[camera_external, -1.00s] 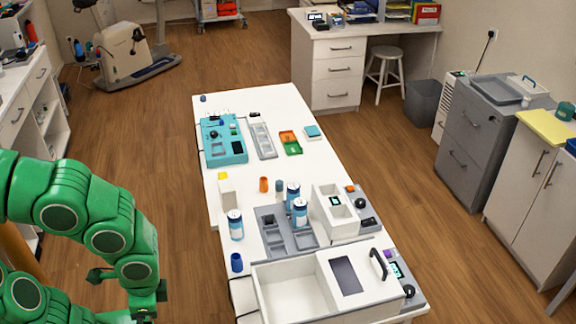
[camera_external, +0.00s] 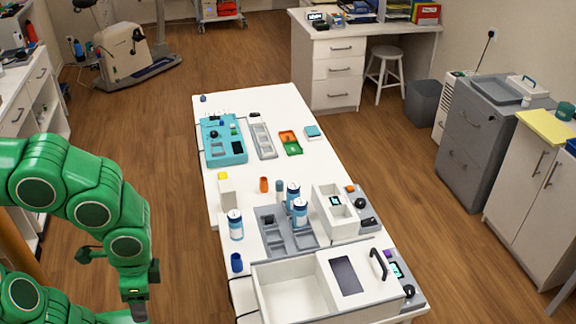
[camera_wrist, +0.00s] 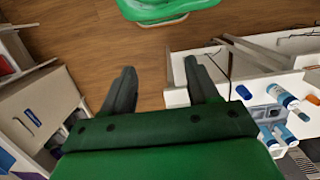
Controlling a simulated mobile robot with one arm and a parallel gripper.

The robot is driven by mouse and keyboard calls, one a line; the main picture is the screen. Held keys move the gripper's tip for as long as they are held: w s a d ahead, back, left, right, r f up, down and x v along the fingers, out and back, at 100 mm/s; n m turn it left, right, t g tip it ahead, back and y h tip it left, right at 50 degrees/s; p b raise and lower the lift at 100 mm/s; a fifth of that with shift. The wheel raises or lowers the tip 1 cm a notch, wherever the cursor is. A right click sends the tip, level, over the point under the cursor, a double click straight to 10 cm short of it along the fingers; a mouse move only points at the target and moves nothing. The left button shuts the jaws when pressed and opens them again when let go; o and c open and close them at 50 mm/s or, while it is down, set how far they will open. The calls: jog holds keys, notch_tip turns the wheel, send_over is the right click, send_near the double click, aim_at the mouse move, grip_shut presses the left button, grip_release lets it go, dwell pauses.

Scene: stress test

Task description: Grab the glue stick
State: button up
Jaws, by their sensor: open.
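Several small upright cylinders stand on the long white table (camera_external: 285,115), and I cannot tell for sure which is the glue stick. One is a slim grey-teal cylinder (camera_external: 279,187) just left of the blue-and-white bottles (camera_external: 293,195). Another is a short orange cylinder (camera_external: 264,184) to its left. My gripper (camera_wrist: 160,68) is open and empty in the wrist view, its two dark fingers apart over the floor. The table is off to its right there. In the external view my arm hangs left of the table, apart from it, and its jaws are unclear.
A white open bin (camera_external: 290,292) fills the table's near end. A grey tray (camera_external: 271,232) and a white box (camera_external: 335,212) flank the bottles. A teal device (camera_external: 222,140) sits farther back. Wooden floor is clear between my arm and the table.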

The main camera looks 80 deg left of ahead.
notch_tip(320, 180, up, 5)
jog(key=w+a+r+n+t+y, duration=0.2)
jog(key=w+a+r+t+y, duration=0.1)
jog(key=w+a, duration=0.9)
jog(key=w+a+r+n+t+y, duration=0.35)
jog(key=w+a, duration=0.45)
jog(key=a, duration=0.7)
jog(key=w+a+r+n+t+y, duration=0.2)
jog(key=w+a+r+y, duration=0.1)
jog(key=w+a, duration=0.9)
jog(key=m+t+h, duration=0.3)
jog(key=t+h, duration=0.2)
send_over(280, 185)
jog(key=s, duration=0.5)
notch_tip(280, 185, down, 10)
jog(key=shift+w+a+f, duration=0.15)
jog(key=shift+w+f, duration=0.5)
jog(key=shift+f, duration=4.45)
jog(key=shift+w+a+f, duration=0.15)
jog(key=shift+w+f, duration=0.5)
jog(key=shift+f, duration=4.45)
jog(key=shift+w+a+f, duration=0.15)
jog(key=shift+w+f, duration=0.5)
jog(key=shift+f, duration=4.45)
jog(key=shift+x, duration=1.75)
